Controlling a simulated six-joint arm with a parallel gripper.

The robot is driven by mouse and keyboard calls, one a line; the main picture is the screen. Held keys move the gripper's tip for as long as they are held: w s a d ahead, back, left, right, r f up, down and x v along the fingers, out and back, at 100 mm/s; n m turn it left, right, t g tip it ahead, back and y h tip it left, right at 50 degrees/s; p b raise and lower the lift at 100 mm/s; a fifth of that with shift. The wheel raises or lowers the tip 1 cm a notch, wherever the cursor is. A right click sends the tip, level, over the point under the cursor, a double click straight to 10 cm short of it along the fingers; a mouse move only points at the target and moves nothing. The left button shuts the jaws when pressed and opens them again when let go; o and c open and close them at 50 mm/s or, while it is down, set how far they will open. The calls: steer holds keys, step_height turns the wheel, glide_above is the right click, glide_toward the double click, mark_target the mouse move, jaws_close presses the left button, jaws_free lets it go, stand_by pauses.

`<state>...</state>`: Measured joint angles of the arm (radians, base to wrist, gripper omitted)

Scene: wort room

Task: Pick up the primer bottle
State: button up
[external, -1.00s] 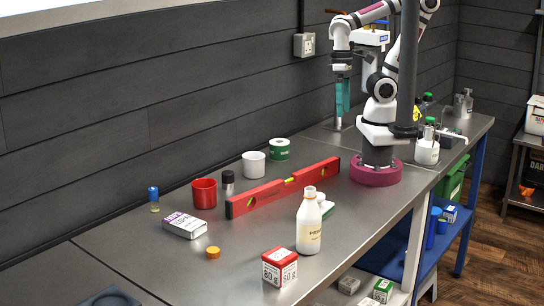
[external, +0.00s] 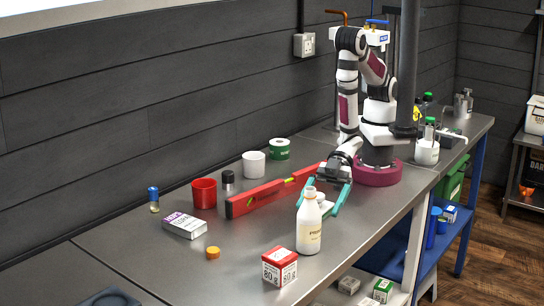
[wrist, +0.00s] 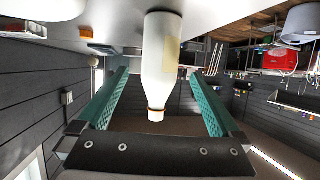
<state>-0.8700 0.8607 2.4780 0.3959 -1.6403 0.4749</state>
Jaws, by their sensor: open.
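The primer bottle (external: 309,230) is white with a pale label and stands upright near the front edge of the bench. My gripper (external: 321,198) is low over the bench just behind it, fingers pointing at it. In the wrist view, which looks inverted, the bottle (wrist: 162,55) appears in the gap between my two teal fingers (wrist: 158,80). The fingers are spread and empty, with space on both sides of the bottle. I cannot tell how far the bottle lies beyond the fingertips.
A red spirit level (external: 262,195) lies behind the bottle. A red-and-white box (external: 279,267) stands in front, and an orange cap (external: 213,252) lies to the left. The bench's front edge is close on the right.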

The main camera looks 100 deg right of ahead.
mark_target(309, 224)
steer(key=x, duration=0.7)
steer(key=c, duration=1.6)
